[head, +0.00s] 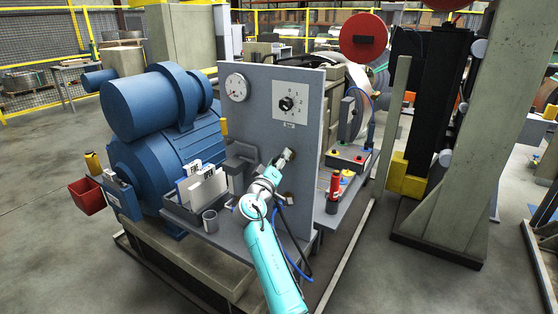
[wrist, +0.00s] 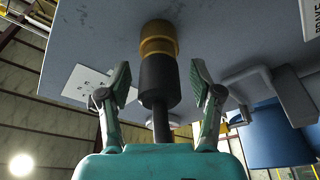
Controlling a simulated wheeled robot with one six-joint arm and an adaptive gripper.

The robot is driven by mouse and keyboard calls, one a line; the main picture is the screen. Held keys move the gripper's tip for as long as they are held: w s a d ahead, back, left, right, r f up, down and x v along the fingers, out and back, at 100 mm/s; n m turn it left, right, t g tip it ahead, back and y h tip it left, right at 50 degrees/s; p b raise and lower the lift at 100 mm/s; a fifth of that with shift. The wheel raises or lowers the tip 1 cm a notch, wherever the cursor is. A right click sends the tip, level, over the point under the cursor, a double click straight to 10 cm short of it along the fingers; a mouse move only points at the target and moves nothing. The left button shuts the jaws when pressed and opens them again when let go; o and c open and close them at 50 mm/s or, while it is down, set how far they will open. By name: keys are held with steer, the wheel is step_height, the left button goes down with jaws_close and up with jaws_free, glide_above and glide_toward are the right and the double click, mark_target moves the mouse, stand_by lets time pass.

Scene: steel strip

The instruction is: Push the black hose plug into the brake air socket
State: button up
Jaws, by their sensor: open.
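The black hose plug (wrist: 158,78) stands end to end with the brass brake air socket (wrist: 158,38) on the grey panel in the wrist view. No gap shows between them; how deep the plug sits cannot be told. The black hose (wrist: 161,122) runs from the plug back toward my wrist. My gripper (wrist: 160,82) is open, with one finger on each side of the plug and clear space between each finger and it. In the head view my gripper (head: 287,156) is at the panel face, and the plug and socket there are hidden or too small to tell.
The upright grey panel (head: 255,115) carries a gauge (head: 237,87) and a dial plate (head: 288,104). A grey bracket (wrist: 258,92) juts out beside my right finger.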

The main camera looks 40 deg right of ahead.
steer(key=v, duration=1.2)
steer(key=s+a+f+n+t+y, duration=0.2)
steer(key=s+a+f+y, duration=0.15)
steer(key=f, duration=0.45)
steer(key=s+a+f+n+t+y, duration=0.1)
steer(key=s+a+f+n+y, duration=0.2)
steer(key=f, duration=0.5)
steer(key=s+a+f+n+t+y, duration=0.1)
steer(key=s+a+f+y, duration=0.25)
steer(key=s+f, duration=0.35)
steer(key=s+a+f+y, duration=0.2)
steer(key=s+a+f, duration=0.25)
steer(key=s, duration=0.45)
steer(key=s+a+r+m+y, duration=0.1)
steer(key=s+a+y, duration=0.2)
steer(key=s, duration=0.9)
steer(key=s+a+r+y, duration=0.2)
steer(key=s+a, duration=0.2)
steer(key=s, duration=0.8)
steer(key=s+r+m, duration=0.2)
steer(key=s+r, duration=0.4)
steer(key=s, duration=0.1)
steer(key=shift+s, duration=0.15)
